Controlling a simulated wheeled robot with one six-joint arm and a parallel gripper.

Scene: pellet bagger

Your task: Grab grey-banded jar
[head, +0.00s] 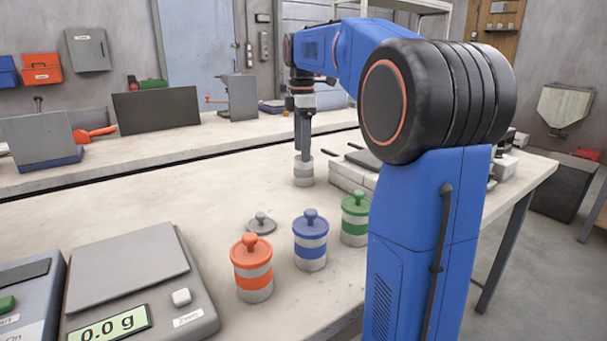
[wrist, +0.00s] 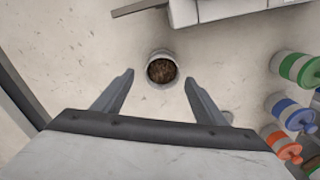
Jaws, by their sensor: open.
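The grey-banded jar (head: 303,173) stands upright on the table without a lid. In the wrist view the jar (wrist: 151,81) is seen from above, with brown contents inside its open mouth. A loose grey knobbed lid (head: 261,224) lies on the table nearer the head camera. My gripper (head: 303,150) points down over the jar in the head view. In the wrist view my gripper (wrist: 158,77) is open, with one finger to each side of the jar and a gap on both sides. Whether the fingertips are down to the rim's height is hard to tell.
Lidded jars with orange (head: 253,268), blue (head: 310,241) and green (head: 355,218) bands stand in a row. Pale blocks (head: 349,178) lie close to the grey-banded jar's right. A scale (head: 135,285) reading 0.0 g is at front left. The table left of the jar is clear.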

